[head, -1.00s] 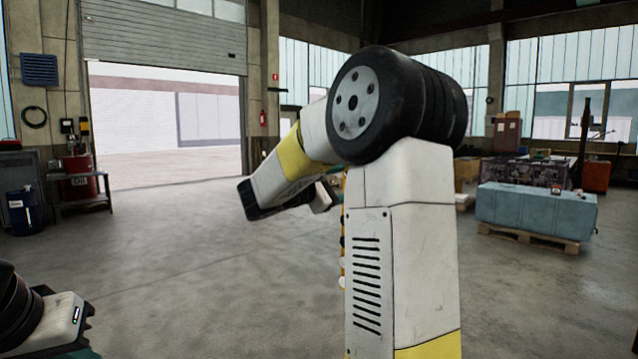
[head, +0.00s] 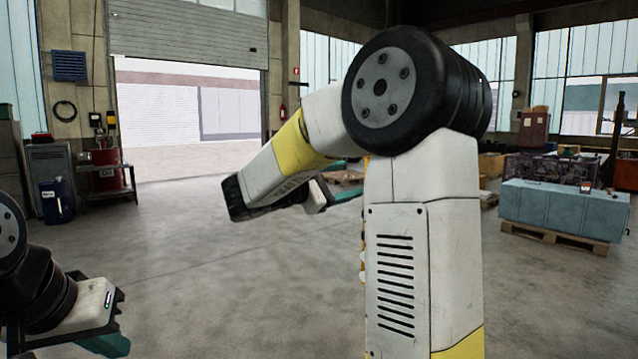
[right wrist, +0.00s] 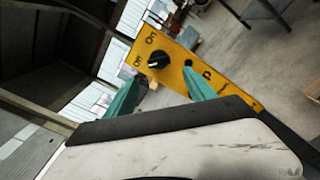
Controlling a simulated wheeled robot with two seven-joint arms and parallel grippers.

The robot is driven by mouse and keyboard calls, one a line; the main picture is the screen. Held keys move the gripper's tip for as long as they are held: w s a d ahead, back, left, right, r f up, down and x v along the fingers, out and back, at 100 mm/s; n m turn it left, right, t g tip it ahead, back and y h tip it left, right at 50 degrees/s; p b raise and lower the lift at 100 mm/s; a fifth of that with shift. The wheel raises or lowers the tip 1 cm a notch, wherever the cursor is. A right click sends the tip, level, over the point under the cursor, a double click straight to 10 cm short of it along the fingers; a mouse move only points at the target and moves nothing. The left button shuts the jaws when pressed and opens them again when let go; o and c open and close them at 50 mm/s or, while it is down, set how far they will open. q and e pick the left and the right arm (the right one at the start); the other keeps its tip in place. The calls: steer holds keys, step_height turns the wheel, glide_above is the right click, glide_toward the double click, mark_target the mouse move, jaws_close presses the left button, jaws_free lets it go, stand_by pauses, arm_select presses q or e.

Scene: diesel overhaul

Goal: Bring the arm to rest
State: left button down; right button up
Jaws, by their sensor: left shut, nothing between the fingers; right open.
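My right arm stands large in the middle of the head view, bent at a black elbow joint, with its forearm pointing away to the left. Its gripper (head: 338,196) is partly hidden behind the forearm. In the right wrist view, the two green fingers of my right gripper (right wrist: 162,72) are apart, with nothing held between them. A yellow panel (right wrist: 215,78) with a black rotary knob (right wrist: 159,60) and "On" lettering shows beyond the fingers; I cannot tell how far off. My left gripper (head: 108,344) is shut and empty at the lower left of the head view.
A blue-grey block (head: 563,207) lies on a wooden pallet (head: 555,237) at the right. A blue drum (head: 56,202) and a bench with a red canister (head: 105,170) stand at the left. An open roller door (head: 188,37) is behind. Open concrete floor lies between.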

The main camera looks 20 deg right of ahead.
steer(key=s+f+m+g+y, duration=0.5)
steer(key=s+f+y, duration=0.4)
steer(key=s+f, duration=0.55)
steer(key=s+a+m+t+y, duration=0.2)
steer(key=s+a+m+y, duration=0.2)
steer(key=a, duration=0.3)
steer(key=s+a+f+m+t+y, duration=0.1)
steer(key=s+a+m+t+y, duration=0.1)
steer(key=s+a+m+y, duration=0.2)
steer(key=a+y, duration=0.1)
steer(key=a, duration=0.1)
steer(key=shift+a+f+y, duration=0.15)
steer(key=shift+a+y, duration=0.25)
steer(key=shift+s, duration=0.1)
